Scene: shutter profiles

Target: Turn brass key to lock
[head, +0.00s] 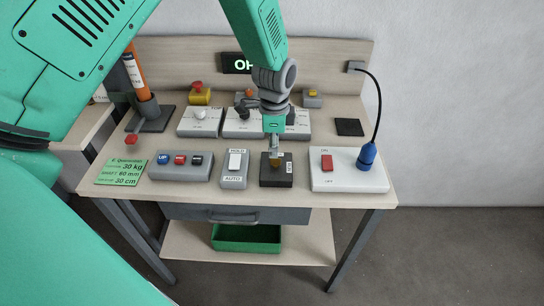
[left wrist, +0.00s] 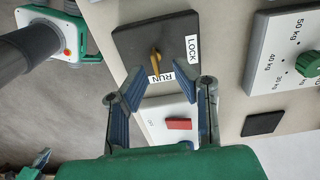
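The brass key (left wrist: 156,62) stands in a dark square switch plate (left wrist: 128,45) with white RUN (left wrist: 160,78) and LOCK (left wrist: 193,48) labels. The key's long side points toward RUN. In the head view the dark key box (head: 277,180) sits near the table's front edge, with the brass key (head: 275,162) at its top. My left gripper (head: 275,150) reaches down from above, right over the box. In the left wrist view its two fingers (left wrist: 158,74) are spread apart, either side of the key's near end, and hold nothing.
Several dial boxes stand behind. A green bin (head: 246,238) sits below.

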